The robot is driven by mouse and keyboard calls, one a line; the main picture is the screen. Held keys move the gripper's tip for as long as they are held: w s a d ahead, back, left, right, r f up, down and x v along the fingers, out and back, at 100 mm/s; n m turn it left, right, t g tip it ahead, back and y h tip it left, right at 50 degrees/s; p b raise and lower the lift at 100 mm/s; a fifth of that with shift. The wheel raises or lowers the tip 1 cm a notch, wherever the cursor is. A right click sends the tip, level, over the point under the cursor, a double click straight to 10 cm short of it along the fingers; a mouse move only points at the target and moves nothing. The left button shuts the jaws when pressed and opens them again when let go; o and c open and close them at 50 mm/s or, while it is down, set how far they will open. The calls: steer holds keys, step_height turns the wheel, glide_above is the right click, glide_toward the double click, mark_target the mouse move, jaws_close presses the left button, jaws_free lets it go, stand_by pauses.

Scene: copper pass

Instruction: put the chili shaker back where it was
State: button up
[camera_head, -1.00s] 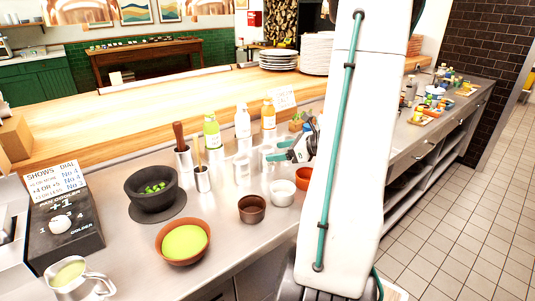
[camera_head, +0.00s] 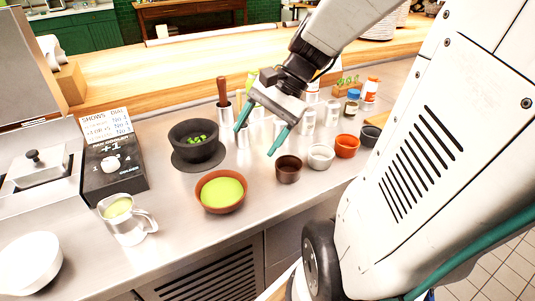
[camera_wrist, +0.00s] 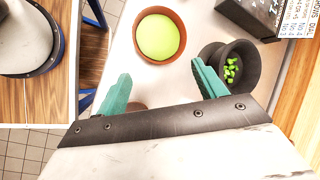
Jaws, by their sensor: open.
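My gripper (camera_head: 259,132) is open, its teal fingers apart with nothing between them, above the steel counter beside the black mortar (camera_head: 196,153). In the wrist view the open fingers (camera_wrist: 160,77) point toward the bowl of green sauce (camera_wrist: 158,36) and the mortar (camera_wrist: 236,75). I cannot tell for certain which container is the chili shaker. A bottle with an orange-red cap (camera_head: 370,91) and a blue-lidded jar (camera_head: 352,103) stand upright at the back right. Pale canisters (camera_head: 308,122) stand left of them. My arm hides part of this row.
A dark cup (camera_head: 289,170), a white cup (camera_head: 320,156) and an orange cup (camera_head: 347,146) line the counter. The green-sauce bowl (camera_head: 221,191) and a steel jug (camera_head: 127,219) stand in front. A black dial box (camera_head: 112,168) is at left. Bare counter lies between jug and bowl.

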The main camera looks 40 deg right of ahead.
steer(key=s+a+r+n+g+h, duration=0.1)
steer(key=s+a+r+n+h, duration=0.1)
steer(key=s+a+n+h, duration=0.4)
steer(key=s+n, duration=0.3)
steer(key=n, duration=0.4)
steer(key=shift+s+a+r, duration=0.2)
steer(key=shift+s+r, duration=0.1)
steer(key=shift+a, duration=0.15)
stand_by(0.6)
